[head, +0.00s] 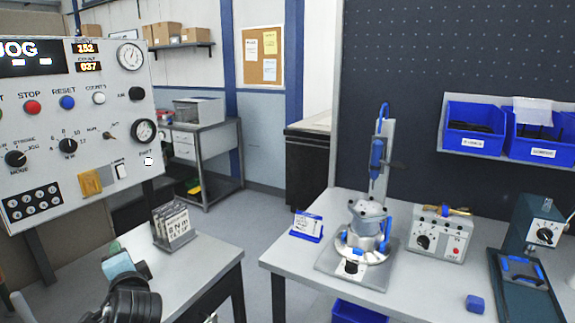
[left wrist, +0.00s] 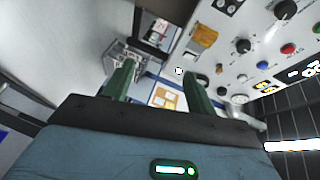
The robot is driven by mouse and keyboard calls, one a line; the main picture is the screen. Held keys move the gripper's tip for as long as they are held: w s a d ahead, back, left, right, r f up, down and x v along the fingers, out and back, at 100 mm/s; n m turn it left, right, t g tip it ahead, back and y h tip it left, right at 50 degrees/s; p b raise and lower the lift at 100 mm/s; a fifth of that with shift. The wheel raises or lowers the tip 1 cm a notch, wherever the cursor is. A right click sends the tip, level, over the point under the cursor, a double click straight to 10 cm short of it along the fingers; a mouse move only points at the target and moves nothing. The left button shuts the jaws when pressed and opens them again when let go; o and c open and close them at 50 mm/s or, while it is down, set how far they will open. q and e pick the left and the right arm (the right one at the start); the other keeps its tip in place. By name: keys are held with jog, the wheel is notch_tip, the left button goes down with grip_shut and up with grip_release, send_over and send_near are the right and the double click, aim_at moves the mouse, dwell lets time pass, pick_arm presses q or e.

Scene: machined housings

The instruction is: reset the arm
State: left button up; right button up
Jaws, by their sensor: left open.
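My left gripper (head: 115,252) is at the lower left in the head view, over the near-left table and in front of the card rack. In the left wrist view its two green fingers (left wrist: 158,82) stand apart with nothing between them, so it is open and empty. My right arm and gripper are not in view.
A control panel (head: 70,105) with a red STOP button and blue RESET button stands at left. A rack of cards (head: 172,226) sits on the near-left table (head: 205,262). A right bench (head: 385,283) carries a clamped housing (head: 367,218), a switch box (head: 440,234) and a blue block (head: 475,304).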

pick_arm(q)
jog(key=s+d+f+h, duration=0.4)
jog(key=s+f, duration=0.1)
jog(key=f, duration=0.6)
jog(key=s+d+f+h, duration=0.35)
jog(key=s+f, duration=0.25)
jog(key=f, duration=0.6)
jog(key=s+d+f+n+g+h, duration=0.1)
jog(key=s+d+f+n, duration=0.1)
jog(key=s+f, duration=0.2)
jog(key=s+d+f+n+g+h, duration=0.1)
jog(key=s+d+f+n, duration=0.1)
jog(key=s, duration=0.8)
jog(key=s+d+f+n+g+h, duration=0.1)
jog(key=s+d+f+n+h, duration=0.1)
jog(key=s+d+f, duration=0.2)
jog(key=s+f, duration=0.2)
jog(key=s, duration=0.2)
jog(key=shift+f, duration=0.2)
